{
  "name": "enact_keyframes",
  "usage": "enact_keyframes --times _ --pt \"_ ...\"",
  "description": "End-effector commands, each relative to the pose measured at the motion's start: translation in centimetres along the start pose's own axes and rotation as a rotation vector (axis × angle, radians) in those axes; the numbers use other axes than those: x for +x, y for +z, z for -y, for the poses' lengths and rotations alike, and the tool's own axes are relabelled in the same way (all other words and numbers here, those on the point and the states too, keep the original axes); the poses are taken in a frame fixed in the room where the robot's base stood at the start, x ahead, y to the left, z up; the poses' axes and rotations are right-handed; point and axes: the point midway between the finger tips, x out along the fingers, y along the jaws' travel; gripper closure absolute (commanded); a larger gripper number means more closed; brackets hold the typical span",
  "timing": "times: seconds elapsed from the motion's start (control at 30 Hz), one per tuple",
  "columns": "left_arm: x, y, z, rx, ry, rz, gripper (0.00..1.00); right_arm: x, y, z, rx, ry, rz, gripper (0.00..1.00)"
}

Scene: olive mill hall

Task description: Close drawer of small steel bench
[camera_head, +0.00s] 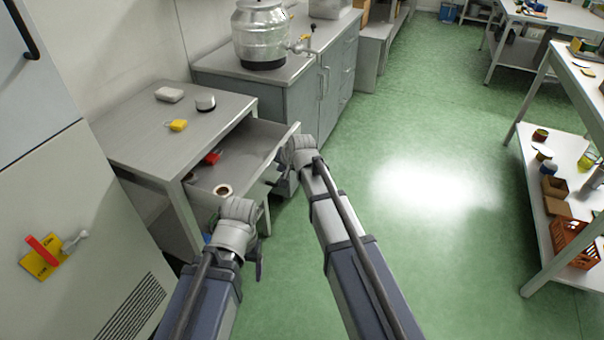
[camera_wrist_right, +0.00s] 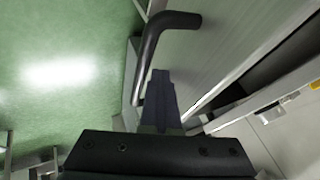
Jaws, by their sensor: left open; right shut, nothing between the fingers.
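The small steel bench (camera_head: 165,133) stands at the left against the wall. Its drawer (camera_head: 245,150) is pulled out to the right, with a red item (camera_head: 212,157) and a ring-shaped roll (camera_head: 223,190) inside. My right gripper (camera_head: 277,183) is at the outer side of the drawer front, partly hidden by its wrist. In the right wrist view my right gripper (camera_wrist_right: 160,82) is shut and empty, close to a dark bar handle (camera_wrist_right: 160,42); I cannot tell whether they touch. My left gripper (camera_head: 257,262) is open and empty, low in front of the bench.
A grey box (camera_head: 169,94), a yellow item (camera_head: 177,125) and a small round container (camera_head: 205,103) lie on the bench top. A cabinet (camera_head: 300,95) with a metal drum (camera_head: 261,35) stands behind. A cabinet (camera_head: 70,210) stands at left. Green floor (camera_head: 430,250) is clear at right.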

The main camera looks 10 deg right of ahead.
Motion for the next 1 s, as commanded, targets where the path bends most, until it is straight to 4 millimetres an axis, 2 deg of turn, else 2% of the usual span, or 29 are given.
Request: enact_keyframes --times 0.03,0.1,0.5,0.8,1.0 --pt "0.0 0.0 0.0 0.0 0.0 0.0 0.18 1.0 -0.3 1.7 -0.005 -0.002 0.001 1.0" --pt "0.0 0.0 0.0 0.0 0.0 0.0 0.18 2.0 -0.3 3.5 -0.004 -0.003 0.001 1.0" --pt "0.0 0.0 0.0 0.0 0.0 0.0 0.18 6.8 -0.2 12.6 -0.002 -0.002 0.0 1.0" --pt "0.0 0.0 0.0 0.0 0.0 0.0 0.18 9.0 -0.1 16.8 -0.001 -0.001 0.0 1.0" --pt "0.0 0.0 0.0 0.0 0.0 0.0 0.18 9.6 -0.1 18.0 0.0 0.0 -0.001 1.0"
